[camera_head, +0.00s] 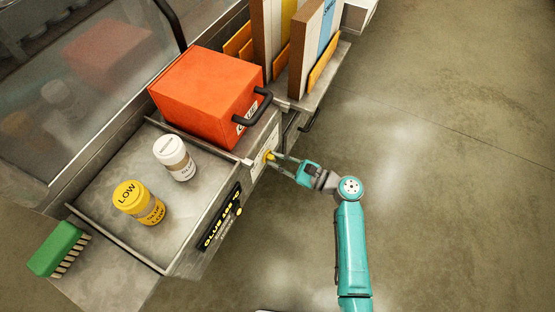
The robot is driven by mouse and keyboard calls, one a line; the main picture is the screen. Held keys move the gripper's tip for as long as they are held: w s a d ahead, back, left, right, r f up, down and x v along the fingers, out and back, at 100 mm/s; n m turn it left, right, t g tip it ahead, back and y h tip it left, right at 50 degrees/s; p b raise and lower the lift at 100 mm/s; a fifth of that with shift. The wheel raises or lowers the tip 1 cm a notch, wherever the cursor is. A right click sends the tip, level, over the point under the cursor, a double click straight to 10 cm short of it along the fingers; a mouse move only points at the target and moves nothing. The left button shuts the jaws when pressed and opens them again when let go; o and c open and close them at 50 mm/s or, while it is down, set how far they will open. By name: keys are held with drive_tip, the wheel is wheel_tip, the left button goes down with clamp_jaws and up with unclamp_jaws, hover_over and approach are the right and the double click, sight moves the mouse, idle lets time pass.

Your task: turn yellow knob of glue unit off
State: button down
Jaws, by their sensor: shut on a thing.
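The glue unit is an orange-red box (208,90) with a black handle, standing on a grey metal bench. The yellow knob (270,156) shows small on a pale panel (262,150) on the bench front, below the box. My gripper (275,157) reaches it from the right, its fingers shut on the knob. The fingers hide part of the knob, so its turn angle and the panel marks cannot be read.
A white jar (174,158) and a yellow jar marked LOW (139,203) stand in the shallow metal tray (112,165). A black display (222,217) with yellow text is on the front. A green brush (57,249) lies at left. Upright boards (309,50) stand behind. The right floor is clear.

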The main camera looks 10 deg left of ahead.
drive_tip(key=n, duration=0.4)
drive_tip(key=shift+n, duration=1.9)
drive_tip(key=c, duration=1.1)
unclamp_jaws()
drive_tip(key=v, duration=1.2)
